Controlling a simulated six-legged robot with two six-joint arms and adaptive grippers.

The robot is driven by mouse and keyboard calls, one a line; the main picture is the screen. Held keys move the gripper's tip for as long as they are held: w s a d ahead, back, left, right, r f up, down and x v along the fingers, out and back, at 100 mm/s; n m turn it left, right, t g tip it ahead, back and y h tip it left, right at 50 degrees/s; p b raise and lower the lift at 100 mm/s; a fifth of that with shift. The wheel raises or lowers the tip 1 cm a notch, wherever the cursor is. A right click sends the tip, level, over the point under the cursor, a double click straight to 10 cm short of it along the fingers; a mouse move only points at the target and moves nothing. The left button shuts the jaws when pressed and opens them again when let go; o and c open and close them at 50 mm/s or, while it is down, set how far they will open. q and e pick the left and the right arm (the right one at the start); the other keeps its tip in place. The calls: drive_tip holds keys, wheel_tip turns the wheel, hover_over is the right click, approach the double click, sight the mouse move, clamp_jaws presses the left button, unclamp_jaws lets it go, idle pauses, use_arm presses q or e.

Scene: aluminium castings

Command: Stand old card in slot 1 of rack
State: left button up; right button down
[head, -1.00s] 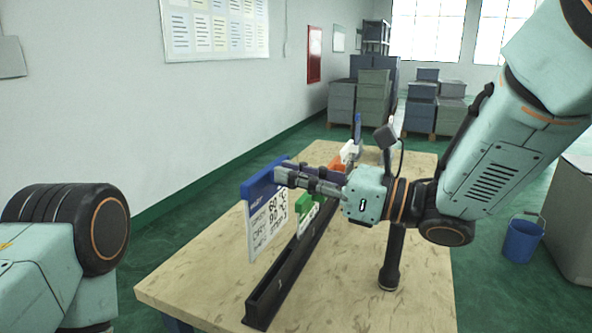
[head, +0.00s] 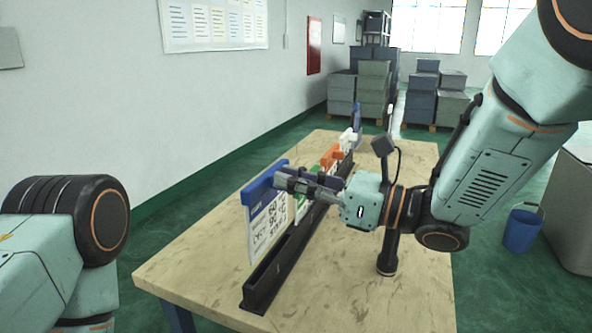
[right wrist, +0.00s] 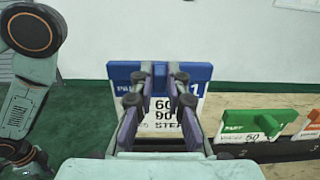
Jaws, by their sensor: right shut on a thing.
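A white card with a blue top strip (head: 268,228) is held upright by my right gripper (head: 284,180). In the right wrist view, the right gripper (right wrist: 158,80) is shut on the blue strip of the card (right wrist: 203,72), whose strip shows a "1" at its right end. The long black rack (head: 262,290) lies along the table. The card is at the rack's near part, and its lower edge shows just above and left of the rack's near end. I cannot tell whether it touches the rack. The gripper hides part of slot 1 in the wrist view. My left gripper is out of view.
A green-topped card (right wrist: 253,123) and an orange-topped card (right wrist: 313,100) stand further along the rack, with white and blue pieces beyond. The wooden table (head: 350,285) is clear at front right. A blue bucket (head: 522,230) stands on the floor at right.

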wheel_tip(320, 180, down, 2)
drive_tip(key=shift+s+f+b, duration=0.1)
drive_tip(key=shift+b, duration=0.2)
drive_tip(key=shift+a, duration=0.1)
idle(0.4)
drive_tip(key=shift+b, duration=0.45)
drive_tip(key=shift+b, duration=1.15)
idle(1.1)
